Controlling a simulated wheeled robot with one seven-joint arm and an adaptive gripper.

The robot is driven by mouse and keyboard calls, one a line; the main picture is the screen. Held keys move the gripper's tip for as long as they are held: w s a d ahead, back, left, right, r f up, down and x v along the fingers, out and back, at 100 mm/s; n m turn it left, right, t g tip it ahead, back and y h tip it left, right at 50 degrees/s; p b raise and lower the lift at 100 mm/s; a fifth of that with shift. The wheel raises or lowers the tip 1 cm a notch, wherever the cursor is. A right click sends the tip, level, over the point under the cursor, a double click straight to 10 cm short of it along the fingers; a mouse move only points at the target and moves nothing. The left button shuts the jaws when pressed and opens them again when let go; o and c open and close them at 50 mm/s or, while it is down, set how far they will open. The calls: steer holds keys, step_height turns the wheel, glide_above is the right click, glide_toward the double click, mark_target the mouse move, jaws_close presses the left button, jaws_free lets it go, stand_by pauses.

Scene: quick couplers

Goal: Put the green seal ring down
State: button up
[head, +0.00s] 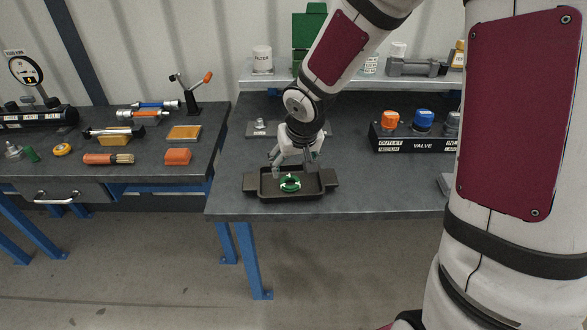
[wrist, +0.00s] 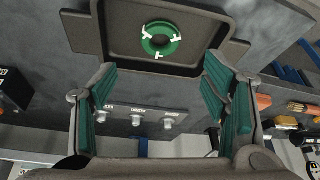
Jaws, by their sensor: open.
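The green seal ring (head: 290,184) lies flat in the black tray (head: 262,196) near the front left edge of the right-hand bench. In the wrist view the ring (wrist: 161,39) is a green disc with a dark centre and white marks, apart from the walls of the tray (wrist: 88,37). My gripper (head: 296,171) is just above and behind the ring in the head view. In the wrist view my gripper (wrist: 160,85) has its two green-padded fingers spread wide with nothing between them.
A valve block (head: 415,142) with orange and blue caps stands to the right on the bench. A grey plate (head: 262,130) with fittings lies behind the tray. A shelf (head: 262,80) holds a white filter (head: 262,59). The left bench (head: 130,170) holds several tools. Bench surface right of the tray is clear.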

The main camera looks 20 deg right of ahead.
steer(key=s+d+r+h, duration=0.2)
steer(key=s+d+r, duration=0.1)
steer(key=s+r, duration=1.15)
steer(key=s+a+r+y, duration=0.2)
steer(key=s+r, duration=0.2)
steer(key=s, duration=0.9)
steer(key=shift+s+a+r+n+p, duration=0.15)
steer(key=shift+s+n+p, duration=0.15)
steer(key=shift+s+p, duration=0.15)
steer(key=shift+w, duration=0.1)
